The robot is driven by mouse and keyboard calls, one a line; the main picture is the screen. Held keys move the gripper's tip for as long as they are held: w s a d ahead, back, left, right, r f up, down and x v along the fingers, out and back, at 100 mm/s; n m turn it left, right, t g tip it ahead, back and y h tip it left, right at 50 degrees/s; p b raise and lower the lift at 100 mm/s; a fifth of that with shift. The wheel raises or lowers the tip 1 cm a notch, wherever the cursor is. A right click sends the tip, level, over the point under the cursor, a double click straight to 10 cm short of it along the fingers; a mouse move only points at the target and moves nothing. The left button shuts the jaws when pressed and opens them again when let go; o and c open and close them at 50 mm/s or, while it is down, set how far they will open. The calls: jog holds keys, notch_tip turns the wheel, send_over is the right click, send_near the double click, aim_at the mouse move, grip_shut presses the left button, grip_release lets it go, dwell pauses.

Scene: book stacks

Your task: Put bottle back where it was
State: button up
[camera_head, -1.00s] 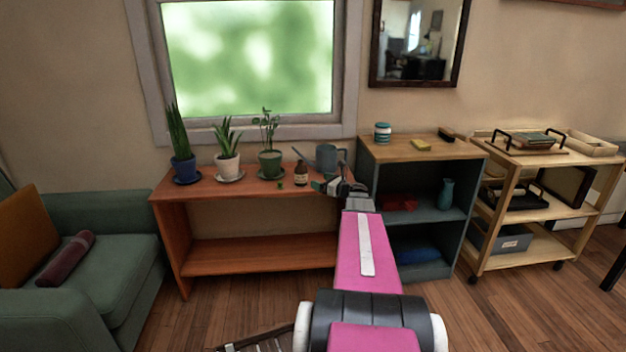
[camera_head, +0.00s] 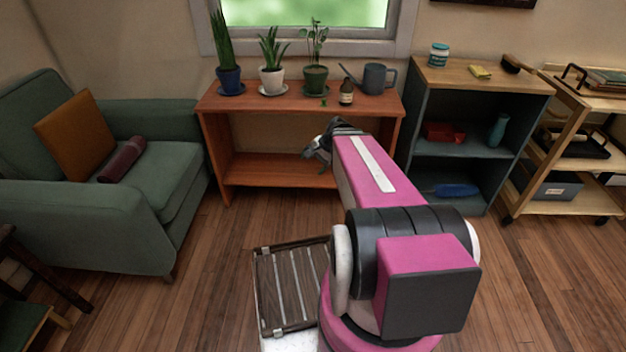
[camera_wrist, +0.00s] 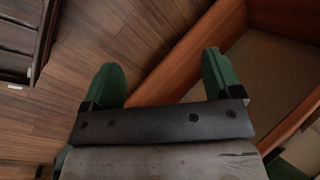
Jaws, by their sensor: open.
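A small brown bottle (camera_head: 346,92) with a pale label stands upright on top of the orange-brown wooden shelf unit (camera_head: 225,101), between the green potted plant and the watering can. My gripper (camera_head: 312,147) is in front of that unit, below its top and apart from the bottle. In the wrist view my gripper (camera_wrist: 165,85) shows two green fingers spread wide with nothing between them. The wooden floor and the edge of the unit (camera_wrist: 200,48) lie beyond the fingers. The bottle is not in the wrist view.
Several potted plants (camera_head: 272,80) and a grey watering can (camera_head: 374,79) share the shelf top. A dark shelf unit (camera_head: 413,125) stands to the right, with a wooden cart (camera_head: 540,180) beyond. A green armchair (camera_head: 95,225) is at left. Bare floor (camera_head: 215,235) lies in front.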

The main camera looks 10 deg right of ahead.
jog(key=s+a+f+n+g+h, duration=0.1)
jog(key=s+a+n+g+h, duration=0.1)
jog(key=s+n+h, duration=0.3)
jog(key=s+n, duration=0.3)
jog(key=shift+s+a+n+h, duration=0.2)
jog(key=shift+n+h, duration=0.1)
jog(key=shift+n, duration=0.1)
